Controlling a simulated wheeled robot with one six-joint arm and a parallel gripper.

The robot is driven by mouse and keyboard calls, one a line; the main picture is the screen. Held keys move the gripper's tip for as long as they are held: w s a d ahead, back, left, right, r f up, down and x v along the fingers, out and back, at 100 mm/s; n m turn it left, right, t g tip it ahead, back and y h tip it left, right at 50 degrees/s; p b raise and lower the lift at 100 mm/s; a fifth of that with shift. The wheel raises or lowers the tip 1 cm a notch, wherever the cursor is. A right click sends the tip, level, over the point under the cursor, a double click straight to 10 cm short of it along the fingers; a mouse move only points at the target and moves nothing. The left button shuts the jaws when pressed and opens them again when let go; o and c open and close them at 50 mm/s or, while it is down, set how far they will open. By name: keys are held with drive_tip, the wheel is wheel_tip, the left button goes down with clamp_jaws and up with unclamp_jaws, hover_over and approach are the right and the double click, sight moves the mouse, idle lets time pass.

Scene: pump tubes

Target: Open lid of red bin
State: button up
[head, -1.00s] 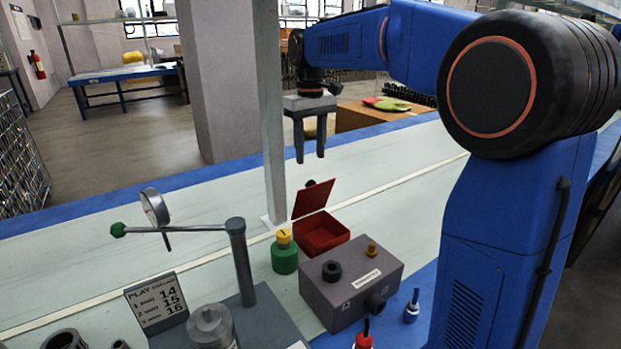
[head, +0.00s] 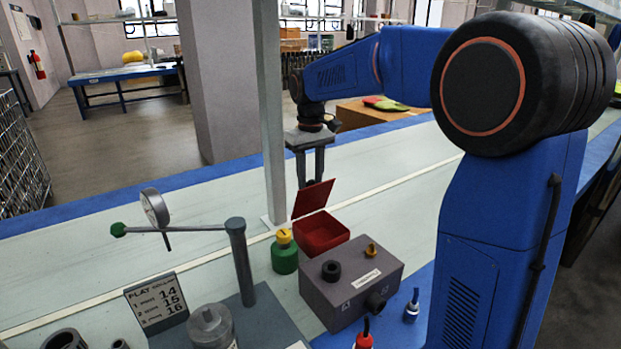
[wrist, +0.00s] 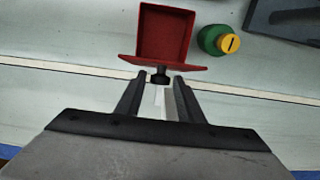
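The red bin (head: 330,238) stands on the pale bench with its lid (head: 312,199) raised and tilted on its far edge, so the inside shows. In the wrist view the bin (wrist: 165,32) opens upward, and the lid (wrist: 165,64) is seen near edge-on. A black knob (wrist: 161,78) sticks out from the lid's outer side. My gripper (head: 310,175) is just behind the lid, fingers pointing down and apart. In the wrist view my gripper (wrist: 160,86) has its fingertips either side of the knob, with gaps. The lid hides the tips in the head view.
A green bottle with a yellow cap (head: 284,252) stands left of the bin. A grey box with ports (head: 345,300) stands in front. A pale post (head: 271,120) rises behind, left of my gripper. The bench beyond the lid is clear.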

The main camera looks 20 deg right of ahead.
clamp_jaws()
drive_tip(key=shift+w+a+g, duration=0.25)
drive_tip(key=shift+w+g, duration=0.55)
drive_tip(key=shift+w, duration=0.05)
drive_tip(key=shift+o, duration=1.8)
unclamp_jaws()
wheel_tip(320, 180, up, 8)
drive_tip(key=shift+w+a+f, duration=0.15)
drive_tip(key=shift+w+f, duration=0.1)
drive_tip(key=shift+w, duration=0.2)
